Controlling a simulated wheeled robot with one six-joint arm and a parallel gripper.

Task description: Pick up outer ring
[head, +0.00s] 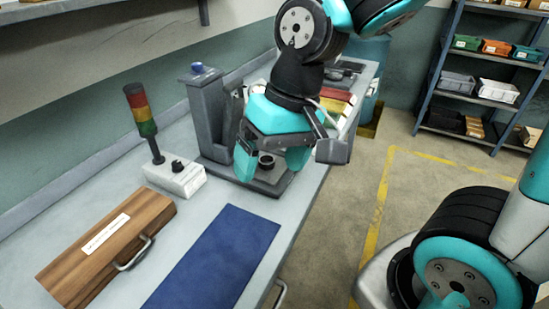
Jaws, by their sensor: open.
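My gripper (269,163) is open, with its teal fingers spread and pointing down over the grey base of the ring grinder (207,112). A small dark round part (266,160), which looks like a ring, shows between the fingers on that base. I cannot tell whether it is the outer ring or a fixed part of the machine. The fingers stand to either side of it, and contact cannot be made out. My arm hides much of the machine's right side.
A wooden case (106,250) and a blue mat (216,262) lie on the bench's near part. A signal light (143,118) stands on a white control box (176,178) left of the grinder. Coloured bins (335,104) stand behind my arm. A shelf rack (478,75) is at the back right.

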